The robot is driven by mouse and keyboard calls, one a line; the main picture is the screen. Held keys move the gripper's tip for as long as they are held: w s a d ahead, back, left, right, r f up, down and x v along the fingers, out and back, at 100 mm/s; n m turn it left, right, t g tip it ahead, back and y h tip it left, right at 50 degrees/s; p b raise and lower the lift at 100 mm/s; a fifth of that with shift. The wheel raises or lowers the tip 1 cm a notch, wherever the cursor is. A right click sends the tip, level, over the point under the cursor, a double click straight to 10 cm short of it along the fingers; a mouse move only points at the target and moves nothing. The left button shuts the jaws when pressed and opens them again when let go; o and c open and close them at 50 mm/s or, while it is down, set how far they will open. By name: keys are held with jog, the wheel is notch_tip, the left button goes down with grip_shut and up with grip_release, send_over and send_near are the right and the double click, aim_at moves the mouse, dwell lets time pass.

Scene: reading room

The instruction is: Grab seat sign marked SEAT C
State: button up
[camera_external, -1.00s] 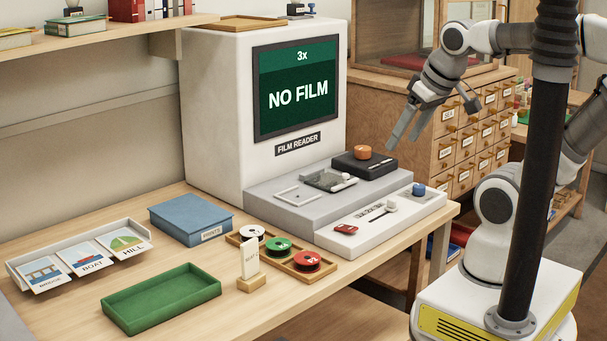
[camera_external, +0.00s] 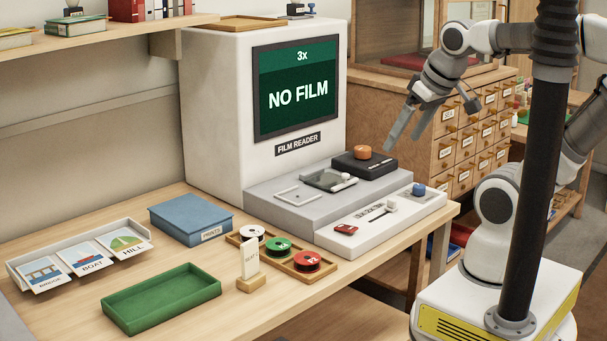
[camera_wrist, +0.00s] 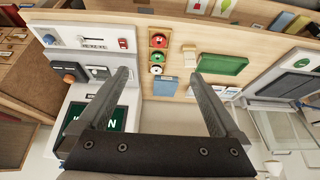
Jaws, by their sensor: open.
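A white seat sign (camera_external: 251,258) stands upright in a small wooden base on the desk, in front of the film spools. Its lettering begins with SEAT, but the last character is too small to read surely. In the wrist view the sign (camera_wrist: 189,56) is a small pale shape beside the spool tray. My gripper (camera_external: 403,142) is open and empty, raised to the right of the film reader, well away from the sign. In the wrist view my gripper's two fingers (camera_wrist: 159,75) are spread apart with nothing between them.
A wooden tray (camera_external: 296,270) with white, green and red spools lies just behind the sign. A green tray (camera_external: 160,316) is to its left. The blue box (camera_external: 190,219) and film reader (camera_external: 215,110) stand behind. The controls panel (camera_external: 390,222) lies between my gripper and the sign.

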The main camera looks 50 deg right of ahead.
jog(key=w+a+f+n+y, duration=0.2)
jog(key=w+a+f+n, duration=0.35)
jog(key=w, duration=0.25)
jog(key=n+t+p, duration=0.3)
jog(key=n+t, duration=0.5)
jog(key=n, duration=2.4)
send_near(253, 259)
jog(key=b+x, duration=0.3)
jog(key=b, duration=1.3)
jog(key=shift+w, duration=0.4)
jog(key=b+x, duration=0.1)
jog(key=x, duration=0.3)
jog(key=shift+w, duration=0.4)
jog(key=b+x, duration=0.1)
jog(key=x, duration=0.3)
jog(key=shift+a+f+b, duration=0.1)
jog(key=shift+f+b, duration=0.15)
jog(key=shift+b, duration=0.1)
jog(key=shift+w+a+f, duration=0.1)
jog(key=shift+w+f, duration=0.05)
jog(key=shift+w, duration=0.3)
jog(key=c, duration=1.5)
